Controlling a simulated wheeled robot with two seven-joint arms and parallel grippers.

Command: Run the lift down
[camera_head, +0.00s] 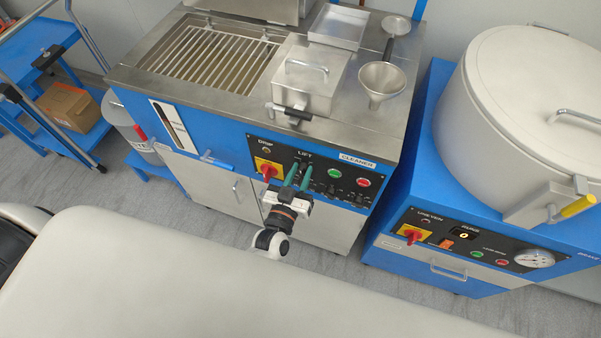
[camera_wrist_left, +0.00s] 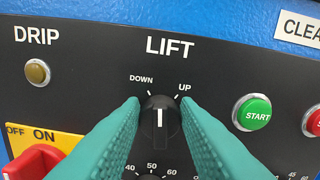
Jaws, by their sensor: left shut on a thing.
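The lift knob (camera_wrist_left: 160,118) is a black rotary selector under the LIFT label on the cleaner's dark panel. Its white line stands nearly upright, between the DOWN mark on the left and the UP mark on the right. My left gripper (camera_head: 298,177) has its green fingers shut on the lift knob, one on each side, as the left wrist view shows. In the head view the fingers largely hide the knob. The cleaner (camera_head: 230,130) is a blue and steel machine with a grated basin on top. My right gripper is not in view.
Beside the knob are the amber DRIP lamp (camera_wrist_left: 37,72), the green START button (camera_wrist_left: 252,113) and a red switch on yellow (camera_wrist_left: 35,160). Dials sit just below. A machine with a round drum (camera_head: 520,110) stands right.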

